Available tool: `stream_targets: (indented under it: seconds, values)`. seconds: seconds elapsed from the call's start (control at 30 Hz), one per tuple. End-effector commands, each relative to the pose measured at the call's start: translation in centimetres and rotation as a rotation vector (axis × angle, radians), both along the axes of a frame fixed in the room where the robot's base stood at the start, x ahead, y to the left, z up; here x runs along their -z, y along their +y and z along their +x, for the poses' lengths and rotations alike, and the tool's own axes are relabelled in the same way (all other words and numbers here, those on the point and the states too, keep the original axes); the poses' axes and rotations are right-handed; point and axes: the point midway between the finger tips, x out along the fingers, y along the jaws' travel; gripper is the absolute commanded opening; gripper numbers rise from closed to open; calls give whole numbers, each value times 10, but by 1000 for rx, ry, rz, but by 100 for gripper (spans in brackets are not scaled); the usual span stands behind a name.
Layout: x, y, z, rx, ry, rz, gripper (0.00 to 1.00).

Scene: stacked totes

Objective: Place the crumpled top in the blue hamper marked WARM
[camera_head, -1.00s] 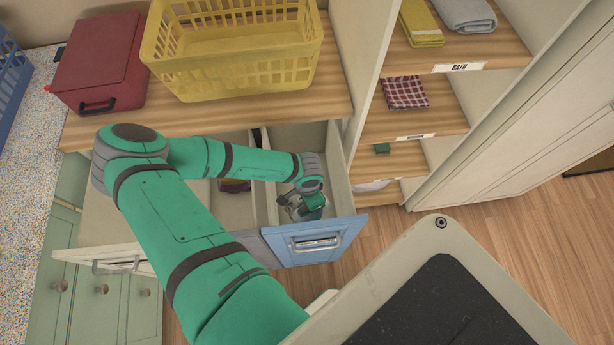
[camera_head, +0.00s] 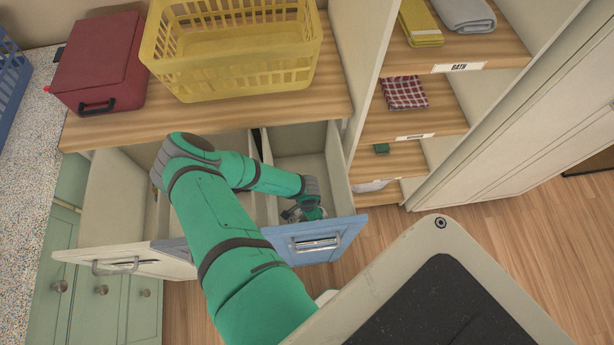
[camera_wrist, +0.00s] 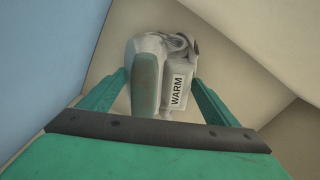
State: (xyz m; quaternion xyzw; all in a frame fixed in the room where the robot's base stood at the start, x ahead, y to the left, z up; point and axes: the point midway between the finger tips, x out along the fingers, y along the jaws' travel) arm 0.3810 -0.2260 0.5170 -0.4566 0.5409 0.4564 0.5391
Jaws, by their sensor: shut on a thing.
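My gripper (camera_head: 303,214) reaches down into the open compartment behind the blue front (camera_head: 328,240), which I take as the blue hamper. No marking is legible on that front. In the wrist view my gripper (camera_wrist: 160,98) has its teal fingers on either side of a crumpled grey-white bundle, the top (camera_wrist: 146,78), and is shut on it. A white tag reading WARM (camera_wrist: 177,90) shows on the bundle's right side. In the head view the bundle is small and mostly hidden by my gripper. Pale compartment walls surround it; whether it touches the floor I cannot tell.
A cream-fronted hamper (camera_head: 130,264) stands open at the left, with my arm crossing the middle. A yellow basket (camera_head: 235,75) and a red case (camera_head: 100,62) sit on the wooden top above. Shelves with folded cloths stand at the right.

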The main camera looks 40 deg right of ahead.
Motion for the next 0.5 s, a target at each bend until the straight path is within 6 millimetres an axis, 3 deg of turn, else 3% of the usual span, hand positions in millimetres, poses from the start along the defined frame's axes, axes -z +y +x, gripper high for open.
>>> stream_targets:
  seconds: [0.27, 0.3, 0.33, 0.5]
  values:
    - [1, 0, 0, -1, 0, -1, 53]
    - [1, 0, 0, 0, 0, 0, 93]
    - [1, 0, 0, 0, 0, 0, 100]
    - [1, 0, 0, 0, 0, 0, 100]
